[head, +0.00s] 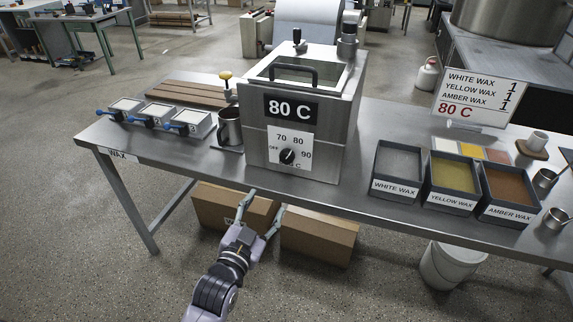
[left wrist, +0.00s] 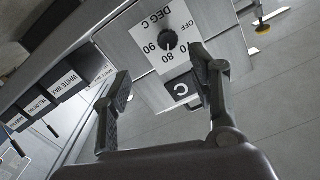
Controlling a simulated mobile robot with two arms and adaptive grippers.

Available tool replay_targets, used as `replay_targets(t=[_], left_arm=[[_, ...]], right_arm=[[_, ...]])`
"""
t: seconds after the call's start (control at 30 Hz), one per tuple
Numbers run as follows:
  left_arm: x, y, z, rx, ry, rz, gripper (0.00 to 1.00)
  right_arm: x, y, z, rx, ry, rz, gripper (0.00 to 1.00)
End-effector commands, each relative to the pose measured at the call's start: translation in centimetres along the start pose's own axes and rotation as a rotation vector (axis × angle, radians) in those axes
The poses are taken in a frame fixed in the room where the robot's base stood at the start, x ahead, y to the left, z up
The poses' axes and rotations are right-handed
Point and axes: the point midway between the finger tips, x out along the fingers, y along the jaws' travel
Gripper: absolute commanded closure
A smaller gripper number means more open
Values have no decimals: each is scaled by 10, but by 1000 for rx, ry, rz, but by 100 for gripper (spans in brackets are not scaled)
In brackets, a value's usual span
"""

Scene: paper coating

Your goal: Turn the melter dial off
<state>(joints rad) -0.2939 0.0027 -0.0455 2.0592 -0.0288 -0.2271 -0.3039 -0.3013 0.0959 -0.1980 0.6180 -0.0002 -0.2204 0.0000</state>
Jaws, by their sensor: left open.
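The melter (head: 338,125) is a metal box on the table with a lid handle and a sign reading 80 C. Its black dial (head: 288,156) sits on a white plate marked OFF, 70, 80 and 90. I cannot clearly tell where its pointer is set. My left gripper (head: 264,204) is open and empty, in front of and below the dial, apart from it. In the left wrist view the dial (left wrist: 167,39) appears upside down, beyond and between the open fingertips. My right gripper is not in view.
White, yellow and amber wax bins (head: 398,190) stand right of the melter. A metal pitcher (head: 229,128) and several small blue-handled trays (head: 160,117) are to its left. Cardboard boxes (head: 318,238) sit under the table (head: 350,215). A wax sign (head: 473,97) stands at the back right.

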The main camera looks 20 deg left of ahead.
Motion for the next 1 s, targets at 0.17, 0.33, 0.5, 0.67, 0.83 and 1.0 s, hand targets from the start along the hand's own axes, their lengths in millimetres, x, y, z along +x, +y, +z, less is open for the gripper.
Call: replay_targets(t=[0.17, 0.33, 0.5, 0.67, 0.83, 1.0], left_arm=[[8, -8, -17, 7, 33, -17, 46], [37, -8, -19, 6, 33, -16, 46], [75, -9, -19, 4, 32, -16, 46], [110, -9, -20, 5, 31, -15, 46], [142, -9, -20, 6, 30, -15, 46], [163, -9, -20, 5, 30, -14, 46]], right_arm=[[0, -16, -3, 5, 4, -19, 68], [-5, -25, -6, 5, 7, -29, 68], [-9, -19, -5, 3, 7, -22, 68], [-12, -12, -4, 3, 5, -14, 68], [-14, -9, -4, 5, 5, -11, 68], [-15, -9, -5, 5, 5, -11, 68]])
